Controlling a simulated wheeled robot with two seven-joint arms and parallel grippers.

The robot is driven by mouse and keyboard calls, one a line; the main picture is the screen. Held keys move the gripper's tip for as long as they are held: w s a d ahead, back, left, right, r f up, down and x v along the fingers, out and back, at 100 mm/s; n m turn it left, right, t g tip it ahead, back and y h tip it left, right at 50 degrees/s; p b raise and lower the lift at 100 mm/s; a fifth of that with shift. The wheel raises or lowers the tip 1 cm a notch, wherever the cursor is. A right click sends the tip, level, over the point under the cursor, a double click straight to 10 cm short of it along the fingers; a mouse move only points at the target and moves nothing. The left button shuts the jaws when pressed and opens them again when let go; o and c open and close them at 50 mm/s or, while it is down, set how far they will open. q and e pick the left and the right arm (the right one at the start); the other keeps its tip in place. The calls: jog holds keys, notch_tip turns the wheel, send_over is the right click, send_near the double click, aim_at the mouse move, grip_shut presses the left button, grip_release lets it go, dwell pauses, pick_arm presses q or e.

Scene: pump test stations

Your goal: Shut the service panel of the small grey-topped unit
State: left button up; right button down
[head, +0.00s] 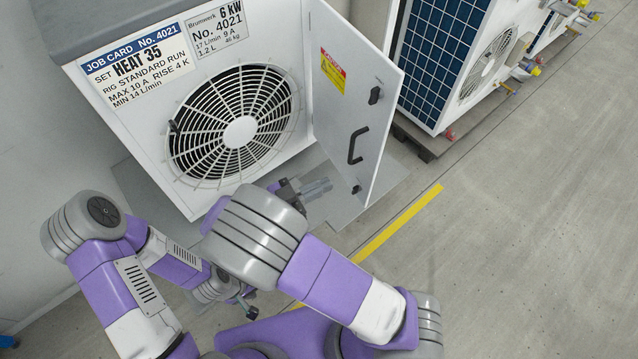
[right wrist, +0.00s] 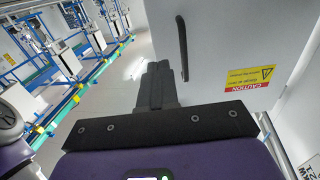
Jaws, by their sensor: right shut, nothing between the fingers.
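The small grey-topped unit (head: 150,120) is white, with a round fan grille and a job card, at upper left in the head view. Its service panel (head: 335,115) stands open at the unit's right side, swung out towards the lower right. The panel carries a black handle (head: 356,146) and a yellow-red caution label. My right gripper (head: 318,188) is shut and empty, low beside the panel's bottom edge. In the right wrist view its fingers (right wrist: 158,82) are closed together beside the panel (right wrist: 225,45) and its handle (right wrist: 183,48); contact is unclear. My left gripper (head: 248,306) is low, partly hidden.
A unit with a dark blue grid front (head: 440,55) stands on a pallet at upper right, with coloured pipe fittings beyond it. A yellow floor line (head: 400,222) runs past the panel. The concrete floor at right is clear.

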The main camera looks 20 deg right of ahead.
aim_at(371, 163)
jog(key=b+x, duration=0.2)
jog(key=x, duration=0.8)
jog(key=shift+d+f, duration=0.1)
jog(key=shift+d, duration=0.3)
jog(key=shift+w, duration=0.1)
jog(key=shift+d, duration=0.1)
